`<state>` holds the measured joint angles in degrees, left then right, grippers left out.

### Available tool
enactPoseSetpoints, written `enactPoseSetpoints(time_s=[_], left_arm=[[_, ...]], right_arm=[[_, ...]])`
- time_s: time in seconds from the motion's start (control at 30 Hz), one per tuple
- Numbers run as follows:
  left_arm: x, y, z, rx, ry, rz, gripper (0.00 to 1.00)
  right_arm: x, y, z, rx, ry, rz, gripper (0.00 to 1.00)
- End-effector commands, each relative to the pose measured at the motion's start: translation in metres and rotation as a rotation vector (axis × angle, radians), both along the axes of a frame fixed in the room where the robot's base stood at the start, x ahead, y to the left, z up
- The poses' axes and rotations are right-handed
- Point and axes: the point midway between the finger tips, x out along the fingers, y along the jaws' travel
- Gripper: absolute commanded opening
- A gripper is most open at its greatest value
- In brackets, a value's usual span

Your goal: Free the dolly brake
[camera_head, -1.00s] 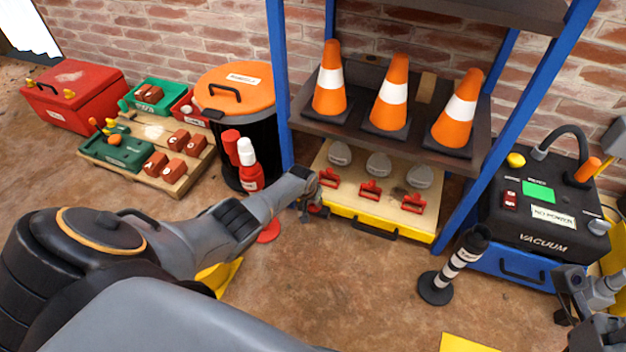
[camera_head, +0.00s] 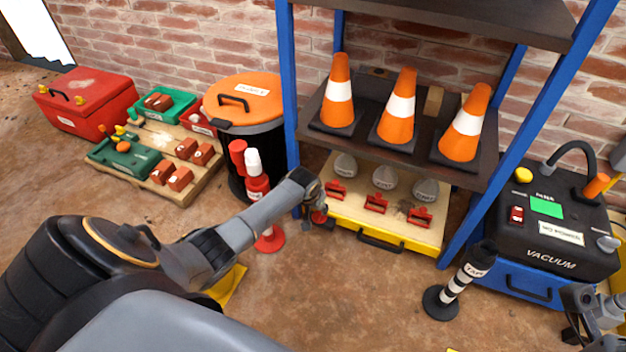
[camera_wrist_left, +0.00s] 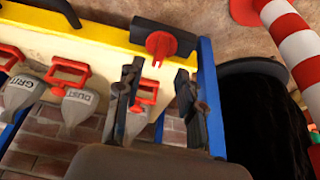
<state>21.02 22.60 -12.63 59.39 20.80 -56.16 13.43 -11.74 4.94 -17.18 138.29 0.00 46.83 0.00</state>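The dolly (camera_head: 345,215) is a low platform with a yellow front edge under the blue-framed shelf. It carries grey bags (camera_head: 384,178) with red clips (camera_head: 375,203). My left gripper (camera_head: 314,207) is at the dolly's front left corner. In the wrist view its two fingers (camera_wrist_left: 155,88) are apart, with the lever just beyond their tips; I see no contact. My right gripper (camera_head: 580,318) shows partly at the right edge; its fingers are unclear.
A red-and-white post (camera_head: 264,205) and an orange-lidded bin (camera_head: 241,100) stand left of the dolly. A black-and-white post (camera_head: 461,280) stands front right, near the vacuum (camera_head: 545,225). Cones (camera_head: 398,108) stand on the shelf above.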

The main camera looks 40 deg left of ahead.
Motion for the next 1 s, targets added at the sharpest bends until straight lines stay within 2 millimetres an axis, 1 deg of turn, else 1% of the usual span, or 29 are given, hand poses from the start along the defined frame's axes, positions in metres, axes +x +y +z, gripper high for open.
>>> enactPoseSetpoints(time_s=[0.1, 0.3, 0.43, 0.6, 1.0], left_arm=[[-0.007, -0.001, 0.017, 0.002, -0.002, -0.003, 0.38], [-0.018, -0.004, 0.043, 0.001, -0.001, -0.002, 0.38], [-0.022, -0.005, 0.053, 0.001, 0.000, -0.002, 0.38], [-0.024, -0.006, 0.058, 0.000, 0.002, -0.002, 0.38], [-0.024, -0.006, 0.058, 0.001, 0.001, -0.002, 0.38]], right_arm=[[0.000, 0.000, 0.000, 0.000, 0.000, 0.000, 0.40], [0.000, 0.000, 0.000, 0.000, 0.000, 0.000, 0.40], [0.000, 0.000, 0.000, 0.000, 0.000, 0.000, 0.40], [0.000, 0.000, 0.000, 0.000, 0.000, 0.000, 0.40], [0.000, 0.000, 0.000, 0.000, 0.001, 0.000, 0.40]])
